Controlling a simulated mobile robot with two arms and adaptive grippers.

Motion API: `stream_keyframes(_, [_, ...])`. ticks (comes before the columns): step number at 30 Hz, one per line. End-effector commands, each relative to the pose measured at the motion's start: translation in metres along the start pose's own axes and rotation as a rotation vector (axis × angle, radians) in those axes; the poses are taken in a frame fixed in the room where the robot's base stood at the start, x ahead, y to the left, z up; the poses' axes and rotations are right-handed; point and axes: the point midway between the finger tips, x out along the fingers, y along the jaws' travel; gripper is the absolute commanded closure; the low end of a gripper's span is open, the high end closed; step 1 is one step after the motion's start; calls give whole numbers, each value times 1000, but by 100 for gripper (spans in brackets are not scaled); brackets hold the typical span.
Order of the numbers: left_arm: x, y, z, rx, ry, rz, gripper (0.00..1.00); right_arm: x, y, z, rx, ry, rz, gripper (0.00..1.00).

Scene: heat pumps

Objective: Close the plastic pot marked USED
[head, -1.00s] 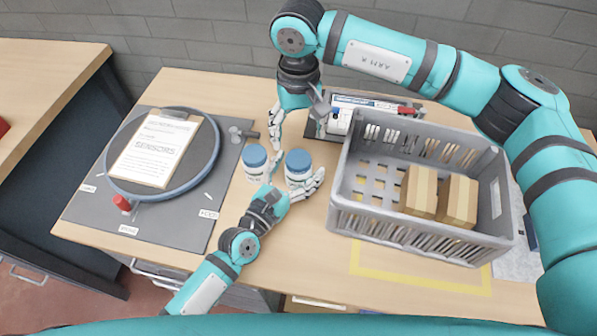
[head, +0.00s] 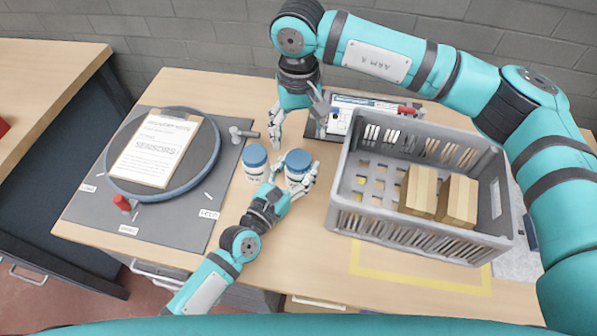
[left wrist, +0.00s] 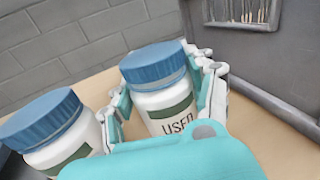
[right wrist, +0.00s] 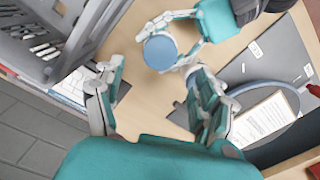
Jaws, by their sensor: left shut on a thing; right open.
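The white USED pot (left wrist: 172,112) with a dark green label stands on the table; its lettering shows in the left wrist view. Its blue lid (left wrist: 153,62) sits on top and also shows in the right wrist view (right wrist: 160,51). My left gripper (head: 296,178) is shut on this pot, one finger on each side of its body. A second white pot (head: 255,172) with a blue lid stands just left of it; its label is only partly seen. My right gripper (head: 298,122) is open and empty, pointing down behind and above the USED pot.
A grey slotted crate (head: 425,240) with cardboard boxes stands close on the right. On the left a grey mat (head: 170,232) bears a round tray with a clipboard (head: 155,150). A hammer-like tool (head: 243,133) lies behind the second pot. Bare table lies in front of the crate.

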Motion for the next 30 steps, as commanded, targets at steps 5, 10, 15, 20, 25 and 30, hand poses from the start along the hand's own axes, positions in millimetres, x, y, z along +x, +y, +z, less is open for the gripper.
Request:
stream_keyframes(5, [0, 0, 0, 0, 0, 0, 100, 0, 0, 0, -55, 0, 0, 28])
stream_keyframes(10, [0, 0, 0, 0, 1, 0, 100, 0, 0, 0, -257, 0, 0, 28])
stream_keyframes(15, [0, 0, 0, 0, 1, 0, 100, 0, 0, 0, -383, 0, 0, 28])
stream_keyframes(20, [0, 0, 0, 0, 1, 0, 100, 0, 0, 0, -396, 0, 0, 28])
stream_keyframes(25, [0, 0, 0, 0, 1, 0, 100, 1, 0, 0, -394, 0, 0, 28])
stream_keyframes(30, [0, 0, 0, 0, 1, 0, 100, 14, 0, 0, -393, -3, 0, 28])
